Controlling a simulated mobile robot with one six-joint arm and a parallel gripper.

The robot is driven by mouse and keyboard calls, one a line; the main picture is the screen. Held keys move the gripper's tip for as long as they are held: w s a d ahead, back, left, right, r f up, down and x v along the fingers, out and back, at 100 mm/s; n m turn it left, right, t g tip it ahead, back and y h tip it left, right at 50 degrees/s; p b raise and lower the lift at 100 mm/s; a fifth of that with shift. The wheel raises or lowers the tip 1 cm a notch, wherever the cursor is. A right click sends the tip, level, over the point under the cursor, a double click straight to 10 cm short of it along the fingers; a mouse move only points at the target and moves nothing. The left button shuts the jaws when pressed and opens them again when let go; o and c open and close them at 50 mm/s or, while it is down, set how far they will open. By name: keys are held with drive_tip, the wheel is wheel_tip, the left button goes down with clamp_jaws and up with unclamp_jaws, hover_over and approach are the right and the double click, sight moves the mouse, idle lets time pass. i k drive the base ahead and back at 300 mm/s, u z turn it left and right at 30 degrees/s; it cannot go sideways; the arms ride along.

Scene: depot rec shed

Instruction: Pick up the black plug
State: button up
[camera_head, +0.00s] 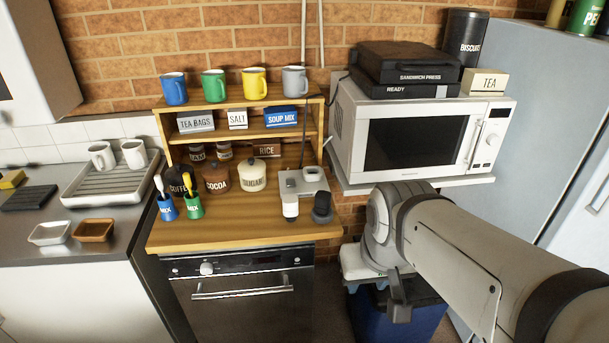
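The black plug (322,207) is a small dark piece at the right front of the wooden worktop (235,232). It is at the front right of a grey socket block (302,181); I cannot tell whether it is joined to the block. A white plug-like piece (290,208) is just left of it. My arm comes in from the right, and my gripper (398,300) points down in front of a blue bin, right of and lower than the plug. Its dark fingers are seen from the side, so their opening is unclear. It is apart from the plug.
Cocoa (215,179) and sugar (252,175) jars stand left of the block. A shelf (240,139) is behind; a microwave (418,133) juts out at the right. The worktop's front middle is clear.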

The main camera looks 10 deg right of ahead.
sight(322, 206)
drive_tip(key=z, duration=0.05)
drive_tip(key=i, duration=1)
drive_tip(key=u, duration=0.05)
